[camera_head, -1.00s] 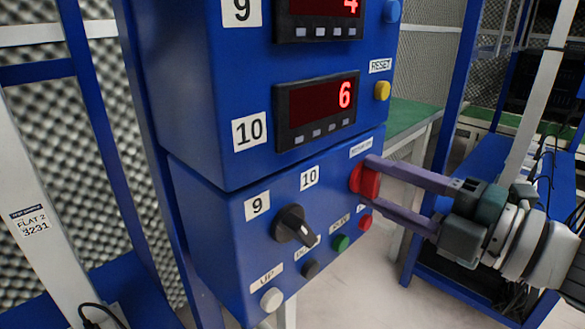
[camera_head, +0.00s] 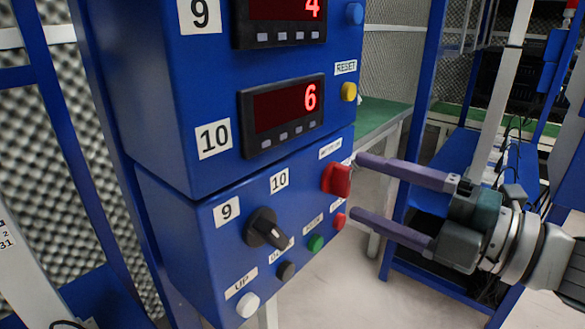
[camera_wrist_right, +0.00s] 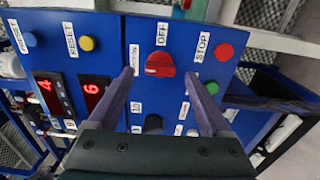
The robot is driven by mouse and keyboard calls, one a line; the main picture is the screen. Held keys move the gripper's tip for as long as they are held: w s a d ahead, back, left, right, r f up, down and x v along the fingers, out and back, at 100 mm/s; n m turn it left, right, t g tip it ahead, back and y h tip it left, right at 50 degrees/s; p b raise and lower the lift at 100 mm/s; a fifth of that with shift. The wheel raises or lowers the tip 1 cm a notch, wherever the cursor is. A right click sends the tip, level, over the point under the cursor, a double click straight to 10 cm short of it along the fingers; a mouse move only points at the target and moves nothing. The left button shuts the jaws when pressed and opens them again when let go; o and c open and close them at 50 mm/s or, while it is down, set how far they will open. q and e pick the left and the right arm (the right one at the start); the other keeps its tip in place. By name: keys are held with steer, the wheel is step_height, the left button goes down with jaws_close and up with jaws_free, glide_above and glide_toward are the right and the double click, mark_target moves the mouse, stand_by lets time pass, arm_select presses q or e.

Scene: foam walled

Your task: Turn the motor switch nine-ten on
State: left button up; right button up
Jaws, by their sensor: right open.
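A red rotary switch (camera_head: 337,180) is on the right part of the lower blue control box, under a small label too blurred to read. In the right wrist view the red switch (camera_wrist_right: 160,64) lies across the picture, below an "OFF" label (camera_wrist_right: 162,34). My right gripper (camera_head: 357,188) is open and empty, its purple fingers just right of the red switch and apart from it in the head view. In the wrist view its fingertips (camera_wrist_right: 160,76) are on either side of the switch. My left gripper is not in view.
A black knob (camera_head: 267,230) sits by labels 9 and 10. White (camera_head: 248,304), black (camera_head: 286,271), green (camera_head: 315,243) and red (camera_head: 340,220) buttons line the box's lower edge. A display (camera_head: 283,113) above reads 6. A blue frame stands at the right.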

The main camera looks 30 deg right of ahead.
steer(key=v, duration=0.7)
steer(key=shift+r+p, duration=0.1)
steer(key=shift+p, duration=0.2)
